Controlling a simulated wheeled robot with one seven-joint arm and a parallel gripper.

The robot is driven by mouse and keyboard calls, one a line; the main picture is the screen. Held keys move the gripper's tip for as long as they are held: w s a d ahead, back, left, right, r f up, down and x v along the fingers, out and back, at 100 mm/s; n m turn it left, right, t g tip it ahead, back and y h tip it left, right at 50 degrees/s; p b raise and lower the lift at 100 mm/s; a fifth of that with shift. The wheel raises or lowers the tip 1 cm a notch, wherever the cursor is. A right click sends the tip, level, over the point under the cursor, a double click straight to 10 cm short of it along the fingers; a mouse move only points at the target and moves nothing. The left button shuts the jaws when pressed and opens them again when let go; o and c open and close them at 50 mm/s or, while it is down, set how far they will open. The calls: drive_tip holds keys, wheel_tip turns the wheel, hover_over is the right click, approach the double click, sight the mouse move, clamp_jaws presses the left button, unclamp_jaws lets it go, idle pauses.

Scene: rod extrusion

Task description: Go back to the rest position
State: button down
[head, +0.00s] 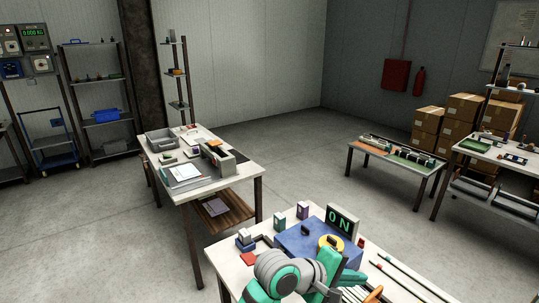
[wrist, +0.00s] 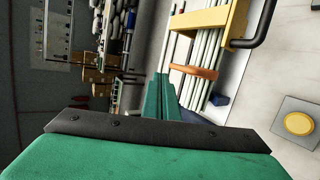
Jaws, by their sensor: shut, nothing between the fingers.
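My gripper (wrist: 161,84) shows in the wrist view as two green fingers pressed together, with nothing visible between them. In the head view my green and grey arm reaches over the near table at the bottom centre, and its fingertips are hard to make out. In the wrist view, pale rods (wrist: 187,50) run just beside the fingers, with an orange band (wrist: 194,71) across them and a yellow bracket (wrist: 215,26) further along. I cannot tell whether the fingers touch the rods.
The near table (head: 228,247) holds a blue machine (head: 298,238) with a green-lit display (head: 342,222), small boxes and thin rods. Another table (head: 203,143) stands behind left, a low bench (head: 397,150) behind right. Open floor lies between.

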drive_tip(key=s+a+f+n+t+y, duration=0.1)
drive_tip(key=s+a+f+t+y, duration=0.1)
drive_tip(key=s+a+f+t, duration=0.1)
drive_tip(key=s+a+f+n+t+y, duration=0.1)
drive_tip(key=s+a+f+t+y, duration=0.2)
drive_tip(key=s+f+t, duration=0.2)
drive_tip(key=s+a+f+n+t+y, duration=0.2)
drive_tip(key=s+f, duration=0.4)
drive_tip(key=f, duration=0.3)
drive_tip(key=shift+s+a+f+t+y, duration=0.15)
drive_tip(key=shift+a+t+y, duration=0.1)
drive_tip(key=shift+a+t, duration=0.25)
drive_tip(key=shift+s+a+f+t+y, duration=0.1)
drive_tip(key=shift+a+t+y, duration=0.15)
drive_tip(key=shift+a+t, duration=0.25)
drive_tip(key=s+a+m+y, duration=0.1)
drive_tip(key=s+a+m, duration=0.2)
drive_tip(key=s, duration=0.4)
drive_tip(key=s+a+m+y, duration=0.1)
drive_tip(key=s+a+m, duration=0.3)
drive_tip(key=s, duration=0.4)
drive_tip(key=s+a+f+m+g+y, duration=0.1)
drive_tip(key=s+a+m, duration=0.2)
drive_tip(key=s, duration=0.4)
drive_tip(key=shift+s+a+m, duration=0.3)
drive_tip(key=shift+a+m, duration=0.1)
drive_tip(key=shift+a, duration=0.45)
drive_tip(key=shift+w, duration=0.1)
